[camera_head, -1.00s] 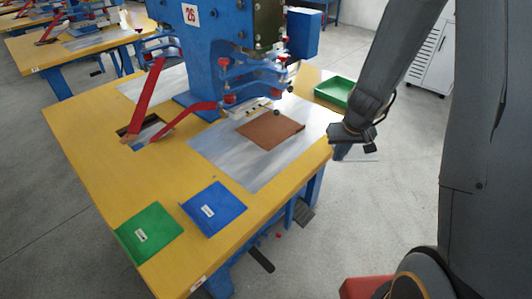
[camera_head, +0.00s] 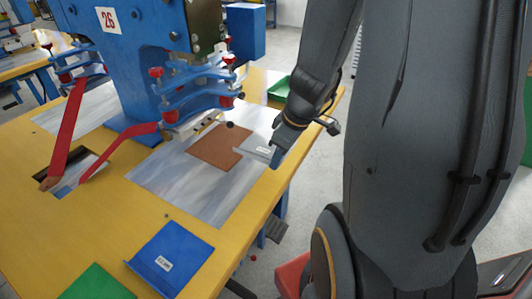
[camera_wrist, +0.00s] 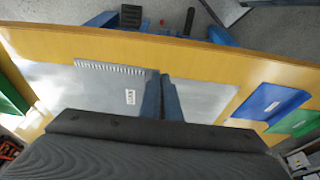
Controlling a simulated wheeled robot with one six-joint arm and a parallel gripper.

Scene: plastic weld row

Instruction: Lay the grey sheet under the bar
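The grey sheet (camera_head: 258,150), with a white label, is held at its edge by my gripper (camera_head: 277,155) and reaches left from the fingers. It appears roughly level, and its far side overlaps the brown mat in the picture. The wrist view shows the grey sheet (camera_wrist: 100,88) left of my nearly closed gripper fingers (camera_wrist: 162,90); the exact grip is partly hidden. The bar (camera_head: 197,123) is under the blue press head, left of the sheet and beyond the brown mat (camera_head: 214,146). Whether the sheet touches the mat, I cannot tell.
The yellow table (camera_head: 110,210) carries a metal plate (camera_head: 165,185) under the mat. A blue sheet (camera_head: 170,258) and green sheet (camera_head: 95,284) lie in front. Red straps (camera_head: 120,142) run left of the press. A green tray (camera_head: 279,89) stands at the back right.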

